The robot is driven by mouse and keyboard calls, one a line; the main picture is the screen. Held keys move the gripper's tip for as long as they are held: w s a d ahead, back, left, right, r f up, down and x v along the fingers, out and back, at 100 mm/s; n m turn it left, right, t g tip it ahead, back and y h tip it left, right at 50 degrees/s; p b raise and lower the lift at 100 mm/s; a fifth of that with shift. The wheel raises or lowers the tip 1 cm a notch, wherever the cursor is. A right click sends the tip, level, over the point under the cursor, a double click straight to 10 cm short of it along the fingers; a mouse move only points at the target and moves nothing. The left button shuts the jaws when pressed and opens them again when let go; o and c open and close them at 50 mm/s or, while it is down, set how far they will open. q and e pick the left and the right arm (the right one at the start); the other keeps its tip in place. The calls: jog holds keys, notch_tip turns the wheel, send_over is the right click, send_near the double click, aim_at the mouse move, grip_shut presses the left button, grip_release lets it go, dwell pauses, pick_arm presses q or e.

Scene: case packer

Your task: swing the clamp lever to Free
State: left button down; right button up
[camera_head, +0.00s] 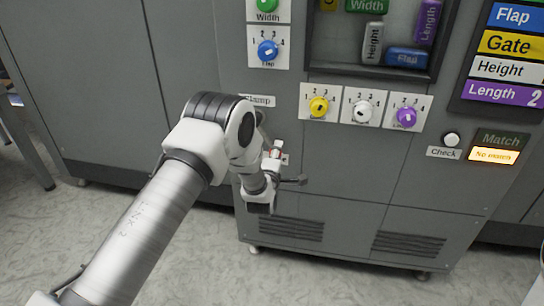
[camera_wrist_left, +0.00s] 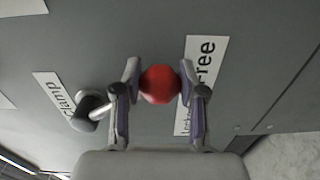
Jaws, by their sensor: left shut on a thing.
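The clamp lever's red ball knob (camera_wrist_left: 160,84) sits between the two fingers of my left gripper (camera_wrist_left: 159,76) in the left wrist view, touched on both sides. The lever's grey pivot (camera_wrist_left: 88,112) shows left of the gripper, and its rod runs behind the left finger. In the head view my left gripper (camera_head: 274,158) is at the cabinet front, below the Clamp label (camera_head: 258,100), and my arm hides most of the lever. A white label reading Free (camera_wrist_left: 205,55) is right of the knob, its lower word partly hidden by the right finger. My right gripper is not in view.
Above right are the yellow (camera_head: 319,107), white (camera_head: 363,111) and purple (camera_head: 407,116) dials. A Check button (camera_head: 452,139) and a lit Match display reading No match (camera_head: 494,156) are further right. The floor (camera_head: 180,265) in front of the cabinet is clear.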

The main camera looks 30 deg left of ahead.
pick_arm(q)
jog(key=shift+w+d+r+n, duration=0.1)
jog(key=shift+d+r+n, duration=0.05)
jog(key=shift+r+n, duration=0.15)
jog(key=c, duration=0.6)
grip_release()
jog(key=shift+c, duration=0.2)
jog(key=shift+f, duration=0.1)
jog(key=shift+s, duration=0.2)
jog(key=v, duration=1.1)
jog(key=shift+s, duration=0.35)
jog(key=shift+d, duration=0.15)
